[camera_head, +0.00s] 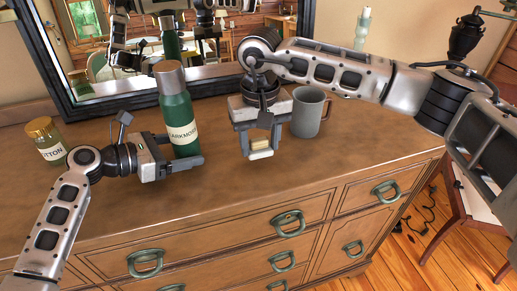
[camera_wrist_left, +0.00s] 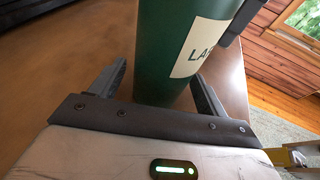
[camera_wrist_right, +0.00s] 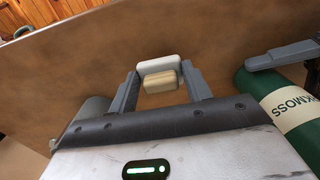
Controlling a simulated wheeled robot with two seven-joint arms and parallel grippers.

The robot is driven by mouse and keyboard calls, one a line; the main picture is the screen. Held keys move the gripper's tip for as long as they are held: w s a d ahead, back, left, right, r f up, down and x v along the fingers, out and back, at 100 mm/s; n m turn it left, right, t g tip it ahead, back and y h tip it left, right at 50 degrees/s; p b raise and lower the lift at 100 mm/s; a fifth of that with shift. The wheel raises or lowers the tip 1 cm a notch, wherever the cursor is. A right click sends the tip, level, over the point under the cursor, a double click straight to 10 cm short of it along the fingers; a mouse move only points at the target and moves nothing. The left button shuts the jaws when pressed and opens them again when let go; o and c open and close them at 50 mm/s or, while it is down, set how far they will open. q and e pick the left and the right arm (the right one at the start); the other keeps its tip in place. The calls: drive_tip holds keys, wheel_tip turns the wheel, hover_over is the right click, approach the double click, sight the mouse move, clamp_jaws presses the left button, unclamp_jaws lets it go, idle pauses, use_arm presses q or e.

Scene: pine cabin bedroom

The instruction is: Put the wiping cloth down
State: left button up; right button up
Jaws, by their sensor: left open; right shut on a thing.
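My right gripper (camera_head: 259,140) is shut on the wiping cloth (camera_head: 260,154), a small block with a tan grip and a white pad. In the right wrist view the cloth (camera_wrist_right: 158,64) shows between the fingertips (camera_wrist_right: 160,82), white pad outermost. It is over the dresser top; I cannot tell whether it touches the wood. My left gripper (camera_head: 178,163) is open, its fingers on either side of the lower part of a green bottle (camera_head: 178,112). The bottle stands upright with a grey cap and cream label. It also fills the left wrist view (camera_wrist_left: 178,55).
A grey mug (camera_head: 309,112) stands just right of my right gripper. A jar with a gold lid (camera_head: 45,140) stands at the far left. A dark-framed mirror (camera_head: 140,85) stands along the back. The front of the dresser top (camera_head: 215,203) is clear.

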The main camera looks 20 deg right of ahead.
sight(260, 149)
drive_tip(key=shift+f, duration=1.5)
drive_tip(key=shift+f, duration=0.1)
drive_tip(key=o, duration=1)
drive_tip(key=shift+f, duration=0.1)
drive_tip(key=shift+o, duration=0.2)
wheel_tip(260, 149, up, 12)
drive_tip(key=shift+r, duration=0.2)
drive_tip(key=shift+o, duration=0.3)
